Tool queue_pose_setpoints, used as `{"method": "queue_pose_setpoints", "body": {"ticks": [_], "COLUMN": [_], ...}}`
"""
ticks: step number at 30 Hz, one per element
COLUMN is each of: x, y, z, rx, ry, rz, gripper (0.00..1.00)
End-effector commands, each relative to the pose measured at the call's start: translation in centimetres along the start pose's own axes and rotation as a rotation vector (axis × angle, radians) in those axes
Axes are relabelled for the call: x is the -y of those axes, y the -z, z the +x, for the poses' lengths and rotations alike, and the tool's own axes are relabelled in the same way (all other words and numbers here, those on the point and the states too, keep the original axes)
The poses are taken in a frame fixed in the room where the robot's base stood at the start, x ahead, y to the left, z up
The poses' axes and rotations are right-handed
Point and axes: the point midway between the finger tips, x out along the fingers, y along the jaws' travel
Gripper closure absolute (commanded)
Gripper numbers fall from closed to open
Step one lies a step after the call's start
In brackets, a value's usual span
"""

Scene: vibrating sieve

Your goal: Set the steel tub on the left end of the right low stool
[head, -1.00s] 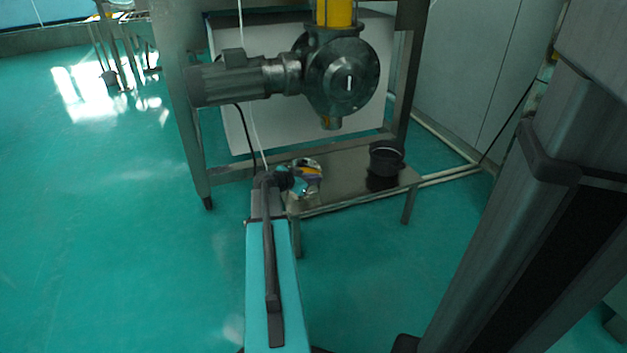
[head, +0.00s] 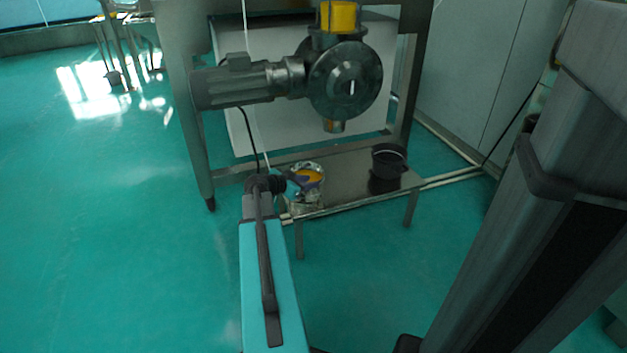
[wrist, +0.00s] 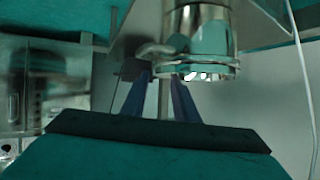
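The steel tub (head: 318,170) stands at the left end of the low stool (head: 347,181) in the head view, with yellow-orange showing inside its shiny rim. My gripper (head: 306,187) is at the tub's near left side, its bluish fingers in front of the tub. In the wrist view the tub (wrist: 203,35) fills the upper middle, and my gripper (wrist: 163,80) shows two blue fingers with a gap between them. The right finger overlaps the tub's edge in the picture; I cannot tell whether it touches.
A black pot (head: 389,160) stands on the stool's right end, with bare stool top between it and the tub. A motor and pump (head: 345,80) hang above and behind on a steel frame (head: 184,110). Open green floor (head: 110,230) lies to the left.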

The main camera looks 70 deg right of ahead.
Motion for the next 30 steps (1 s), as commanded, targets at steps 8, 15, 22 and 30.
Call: {"method": "queue_pose_setpoints", "body": {"ticks": [8,15,22,30], "x": [-0.1,0.0,0.0,0.0], "y": [0.2,0.1,0.0,0.0], "z": [-4.7,-6.7,-7.0,-6.9], "rx": [0.000,0.000,0.000,0.000], "ry": [0.002,0.001,0.000,0.000], "rz": [0.000,0.000,0.000,0.000], "gripper": [0.73,0.73,0.73,0.73]}}
